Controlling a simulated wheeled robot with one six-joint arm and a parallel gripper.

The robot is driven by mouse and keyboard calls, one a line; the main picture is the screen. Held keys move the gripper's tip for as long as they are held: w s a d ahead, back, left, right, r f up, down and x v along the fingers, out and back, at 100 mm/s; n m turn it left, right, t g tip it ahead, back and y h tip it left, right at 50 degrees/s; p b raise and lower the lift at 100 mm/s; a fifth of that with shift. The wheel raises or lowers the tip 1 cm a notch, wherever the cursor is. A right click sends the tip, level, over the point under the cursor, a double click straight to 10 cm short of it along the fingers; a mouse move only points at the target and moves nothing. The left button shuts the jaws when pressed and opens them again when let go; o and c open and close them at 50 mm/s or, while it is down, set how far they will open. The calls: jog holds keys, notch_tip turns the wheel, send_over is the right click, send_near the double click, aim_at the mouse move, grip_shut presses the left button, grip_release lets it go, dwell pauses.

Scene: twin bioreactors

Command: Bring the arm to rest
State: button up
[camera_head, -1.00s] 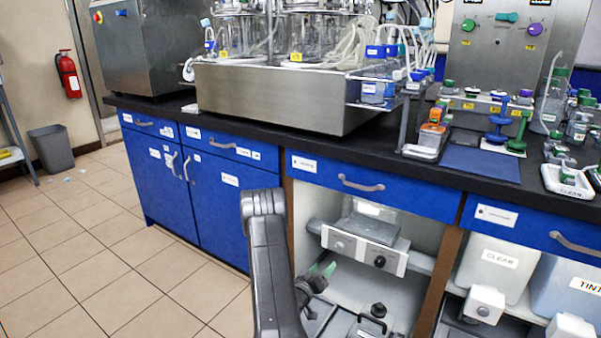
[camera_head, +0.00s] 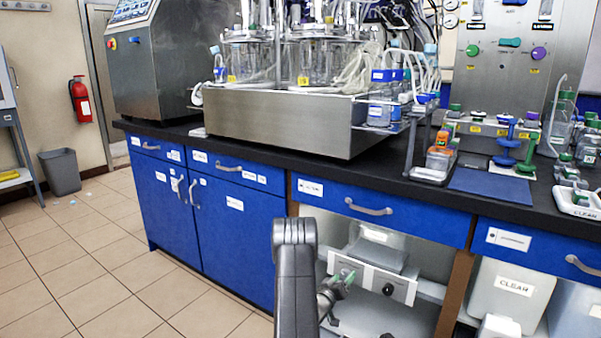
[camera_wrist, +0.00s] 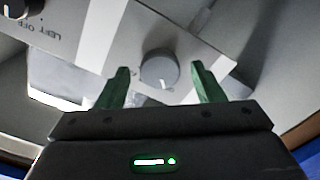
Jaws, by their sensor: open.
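My gripper (camera_wrist: 160,88) shows in the wrist view with its two green fingers apart and nothing between them. Beyond the fingertips is a grey round knob (camera_wrist: 159,69) on a pale panel with lettering; I cannot tell the gap between them. In the head view my arm (camera_head: 296,275) rises in front of the blue cabinets. My gripper (camera_head: 343,278) is small there, at the open bay under the counter, in front of the panel of a device (camera_head: 372,276). Part of it is hidden by my arm.
The black counter (camera_head: 300,165) overhangs the bay, with a blue drawer (camera_head: 385,212) just above my gripper. A steel bioreactor base (camera_head: 280,122) stands on the counter. White bins (camera_head: 507,290) are at the lower right. Tiled floor (camera_head: 90,260) is open at left.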

jog(key=p+v, duration=0.4)
jog(key=v, duration=1)
jog(key=b+x, duration=0.4)
jog(key=x, duration=1)
jog(key=shift+f, duration=0.15)
jog(key=shift+r+m, duration=0.2)
jog(key=shift+m, duration=0.4)
jog(key=m+p, duration=0.1)
jog(key=m, duration=0.2)
jog(key=m+p, duration=0.2)
jog(key=m, duration=0.2)
jog(key=shift+p, duration=0.4)
jog(key=shift+s+a+m, duration=0.25)
jog(key=shift+s+m, duration=0.1)
jog(key=shift+m, duration=0.05)
jog(key=p+v, duration=0.2)
jog(key=v, duration=0.9)
jog(key=shift+w+d, duration=0.1)
